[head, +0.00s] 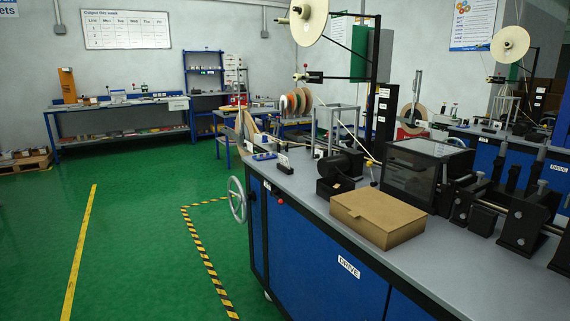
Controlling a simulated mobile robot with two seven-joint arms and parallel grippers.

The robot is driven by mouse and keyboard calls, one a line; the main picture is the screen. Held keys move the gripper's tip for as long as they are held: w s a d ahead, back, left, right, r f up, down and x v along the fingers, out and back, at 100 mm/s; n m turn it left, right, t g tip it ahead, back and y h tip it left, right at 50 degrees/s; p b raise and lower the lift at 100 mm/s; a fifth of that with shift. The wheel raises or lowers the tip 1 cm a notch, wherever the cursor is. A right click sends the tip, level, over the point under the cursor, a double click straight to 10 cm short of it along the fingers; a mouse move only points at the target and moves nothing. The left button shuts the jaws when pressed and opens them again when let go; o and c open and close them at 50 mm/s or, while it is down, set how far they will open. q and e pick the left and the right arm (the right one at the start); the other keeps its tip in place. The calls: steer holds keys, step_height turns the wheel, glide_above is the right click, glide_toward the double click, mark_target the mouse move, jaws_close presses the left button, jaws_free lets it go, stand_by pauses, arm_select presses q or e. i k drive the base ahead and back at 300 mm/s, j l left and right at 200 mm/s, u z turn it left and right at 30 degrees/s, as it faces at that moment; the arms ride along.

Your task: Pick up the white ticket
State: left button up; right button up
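I cannot pick out the white ticket for certain in the head view. A small white piece (283,159) stands near the far left end of the grey-topped workbench (458,268), but it is too small to tell what it is. Neither of my grippers is in view.
A closed brown cardboard box (385,220) sits near the bench's front edge. Behind it are a dark clear-sided case (415,172) and a black motor (340,168). Black machine blocks (525,220) stand at right. A handwheel (237,199) juts from the bench's left end. Green floor (140,220) at left is free.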

mark_target(284, 160)
steer(key=i+j+z, duration=0.15)
steer(key=i+j, duration=0.15)
steer(key=i, duration=0.25)
steer(key=i+j+z, duration=0.2)
steer(key=i+j, duration=0.2)
steer(key=i, duration=0.1)
